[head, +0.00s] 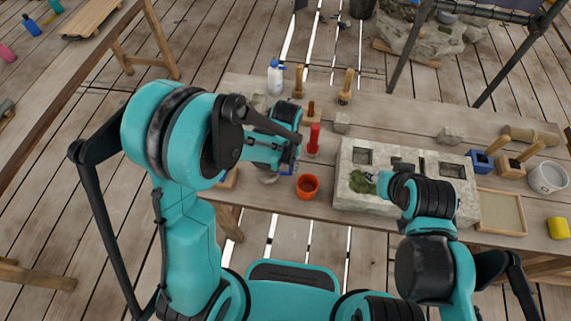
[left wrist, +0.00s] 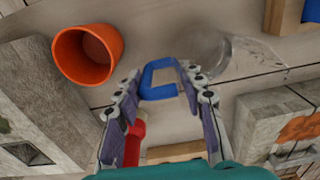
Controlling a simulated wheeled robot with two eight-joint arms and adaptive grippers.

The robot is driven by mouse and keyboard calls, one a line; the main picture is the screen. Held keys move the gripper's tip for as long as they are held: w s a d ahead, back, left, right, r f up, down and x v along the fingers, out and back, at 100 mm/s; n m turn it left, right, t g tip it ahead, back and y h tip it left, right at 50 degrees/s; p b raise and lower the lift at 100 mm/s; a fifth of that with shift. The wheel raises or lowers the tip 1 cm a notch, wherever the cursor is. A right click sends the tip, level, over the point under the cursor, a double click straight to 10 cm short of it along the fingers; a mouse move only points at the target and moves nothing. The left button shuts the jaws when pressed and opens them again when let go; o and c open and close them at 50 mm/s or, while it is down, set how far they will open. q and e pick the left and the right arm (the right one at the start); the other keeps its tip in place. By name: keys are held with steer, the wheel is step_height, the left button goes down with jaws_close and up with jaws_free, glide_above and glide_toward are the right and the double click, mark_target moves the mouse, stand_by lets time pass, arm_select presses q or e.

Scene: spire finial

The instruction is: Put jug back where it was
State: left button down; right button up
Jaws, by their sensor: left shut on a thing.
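A clear jug with a blue handle is at the near left of the workbench. In the left wrist view its see-through body (left wrist: 238,55) is faint, and its blue handle (left wrist: 152,82) lies between my fingers. My left gripper (left wrist: 162,95) is shut on the handle. In the head view my left gripper (head: 287,160) covers most of the jug; a bit of blue (head: 288,169) shows. I cannot tell whether the jug touches the bench. My right gripper (head: 378,181) is over the pale stone block (head: 350,205), beside a green mossy patch; its fingers are too small to read.
An orange cup (head: 307,187) stands close right of the jug; it shows in the left wrist view (left wrist: 85,55). A red-handled tool (head: 313,142) and a white bottle with blue cap (head: 275,80) stand behind. A tray (head: 501,212) and white bucket (head: 547,177) are at right.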

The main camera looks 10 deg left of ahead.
arm_select(q)
steer(key=c, duration=0.9)
jaws_free()
steer(key=shift+r, duration=0.15)
step_height(320, 180, up, 12)
steer(key=p, duration=0.3)
steer(key=shift+f+p, duration=0.25)
steer(key=shift+p, duration=0.05)
steer(key=s+a+r+t, duration=0.2)
steer(key=s+a+r, duration=0.1)
steer(key=s+a+r+t, duration=0.2)
steer(key=s+a+r, duration=0.1)
steer(key=a, duration=0.1)
steer(key=s+a+r+t, duration=0.3)
steer(key=s+r, duration=0.1)
steer(key=shift+a+n, duration=0.3)
steer(key=shift+w+f, duration=0.1)
